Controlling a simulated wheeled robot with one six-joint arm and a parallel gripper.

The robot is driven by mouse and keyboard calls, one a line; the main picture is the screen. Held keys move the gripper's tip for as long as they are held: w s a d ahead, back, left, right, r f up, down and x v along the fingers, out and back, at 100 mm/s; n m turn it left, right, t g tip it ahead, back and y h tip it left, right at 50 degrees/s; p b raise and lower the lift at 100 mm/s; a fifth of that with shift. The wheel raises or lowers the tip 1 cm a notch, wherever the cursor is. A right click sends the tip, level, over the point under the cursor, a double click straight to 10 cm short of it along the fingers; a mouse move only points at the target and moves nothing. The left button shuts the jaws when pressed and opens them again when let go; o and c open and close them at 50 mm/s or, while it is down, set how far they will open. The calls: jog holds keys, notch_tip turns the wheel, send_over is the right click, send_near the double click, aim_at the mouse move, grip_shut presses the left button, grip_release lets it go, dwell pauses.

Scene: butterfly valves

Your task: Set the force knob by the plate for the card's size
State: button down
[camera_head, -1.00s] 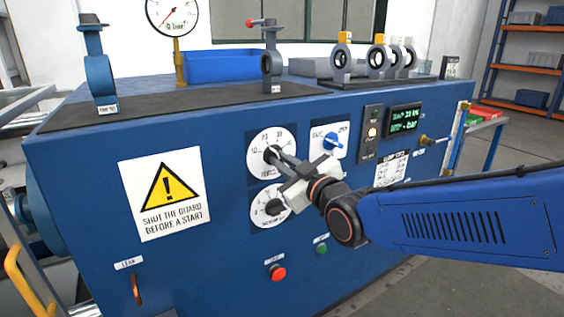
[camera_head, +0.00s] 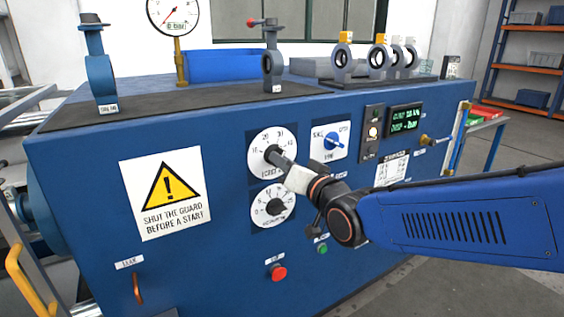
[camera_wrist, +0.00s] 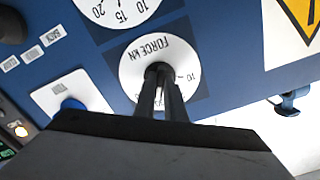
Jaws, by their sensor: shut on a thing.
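The force knob is a dark knob (camera_head: 272,154) at the centre of the upper white round dial (camera_head: 265,138) on the blue panel. In the wrist view the same dial (camera_wrist: 137,80) reads "FORCE kN", upside down. My gripper (camera_head: 276,157) is shut on the force knob; its dark fingers (camera_wrist: 160,84) close around the knob in the wrist view and hide part of it and of the scale. A white plate with small print (camera_head: 391,168) is on the panel at the right, unreadable here. A small sign (camera_head: 451,67) stands at the bench's back right; I cannot tell whether it is the card.
A second dial (camera_head: 270,210) sits just below. A blue selector (camera_head: 333,141) and a green-lettered display (camera_head: 405,119) are to the right. A red button (camera_head: 278,273) and a green button (camera_head: 322,248) are lower. Valves stand on the bench top.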

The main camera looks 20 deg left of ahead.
jog(key=shift+m, duration=3.6)
jog(key=c, duration=1.8)
grip_release()
jog(key=shift+s+d, duration=0.1)
jog(key=v, duration=1.7)
jog(key=shift+s, duration=0.1)
